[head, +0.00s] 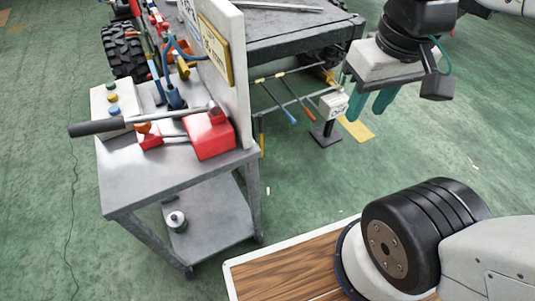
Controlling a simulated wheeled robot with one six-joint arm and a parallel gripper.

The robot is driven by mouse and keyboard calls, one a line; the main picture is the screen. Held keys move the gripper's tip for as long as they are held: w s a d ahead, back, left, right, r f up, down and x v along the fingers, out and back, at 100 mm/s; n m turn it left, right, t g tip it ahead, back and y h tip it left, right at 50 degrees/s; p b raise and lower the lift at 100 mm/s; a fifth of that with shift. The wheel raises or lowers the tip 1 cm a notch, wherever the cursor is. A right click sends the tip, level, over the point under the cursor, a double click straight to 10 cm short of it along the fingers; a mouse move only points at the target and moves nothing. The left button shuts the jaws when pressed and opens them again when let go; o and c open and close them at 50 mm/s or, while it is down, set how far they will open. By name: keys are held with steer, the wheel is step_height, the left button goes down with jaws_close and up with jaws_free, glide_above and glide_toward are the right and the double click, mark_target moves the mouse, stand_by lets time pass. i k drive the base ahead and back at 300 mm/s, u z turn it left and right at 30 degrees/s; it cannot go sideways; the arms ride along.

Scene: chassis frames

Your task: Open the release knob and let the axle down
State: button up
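A red hand pump sits on the grey cart, with a large red block (209,133) and a smaller red part (150,141) at its left. A long lever with a black grip (97,127) lies across it. A small orange knob (143,128) shows by the smaller red part; I cannot tell for sure that it is the release knob. A black tyre (125,50) shows at the upper left; the axle cannot be made out clearly. My gripper (369,108) is at the upper right, well away from the pump, its two teal fingers apart and nothing seen between them.
The cart (180,186) has a white upright panel (225,60), a box with coloured buttons (112,103) and a small can (176,221) on its lower shelf. A dark table (290,40) stands behind.

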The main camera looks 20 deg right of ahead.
mark_target(145, 128)
steer(key=k, duration=0.3)
steer(key=z, duration=1.55)
steer(key=i, duration=1)
steer(key=u, duration=1.85)
